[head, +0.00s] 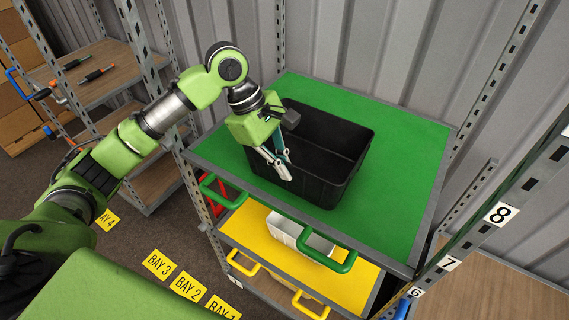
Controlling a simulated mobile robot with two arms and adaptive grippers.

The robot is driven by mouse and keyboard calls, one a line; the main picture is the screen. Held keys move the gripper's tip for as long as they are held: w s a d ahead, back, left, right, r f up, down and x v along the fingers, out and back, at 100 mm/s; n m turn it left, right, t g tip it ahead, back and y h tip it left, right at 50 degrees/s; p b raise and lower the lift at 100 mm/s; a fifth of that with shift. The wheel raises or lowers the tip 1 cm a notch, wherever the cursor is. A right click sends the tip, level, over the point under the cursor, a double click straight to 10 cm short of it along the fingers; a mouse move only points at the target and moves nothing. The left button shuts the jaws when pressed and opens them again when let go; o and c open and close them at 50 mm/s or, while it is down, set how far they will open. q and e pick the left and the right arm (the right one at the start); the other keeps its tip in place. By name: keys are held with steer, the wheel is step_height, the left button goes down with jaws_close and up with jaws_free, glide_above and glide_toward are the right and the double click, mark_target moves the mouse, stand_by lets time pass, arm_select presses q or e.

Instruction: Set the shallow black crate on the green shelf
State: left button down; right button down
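The black crate (335,160) sits upright on the green shelf (400,180), toward its back left part, and looks empty. My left gripper (284,168) reaches down from the left to the crate's near-left wall. Its two fingers are at the rim, one in front of the wall and the other toward the inside. I cannot tell whether they press on the wall or stand a little apart from it. The gripper and wrist hide part of the crate's left side. My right gripper is not in view.
Below is a yellow shelf (258,232) with a pale bin (290,232) on it. Green handles (222,190) stick out at the front. Metal uprights flank the rack, and a corrugated wall stands behind. The green shelf's right side is clear. Another rack stands at the left.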

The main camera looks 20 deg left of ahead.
arm_select(q)
steer(key=shift+d, duration=0.1)
steer(key=c, duration=2.3)
jaws_free()
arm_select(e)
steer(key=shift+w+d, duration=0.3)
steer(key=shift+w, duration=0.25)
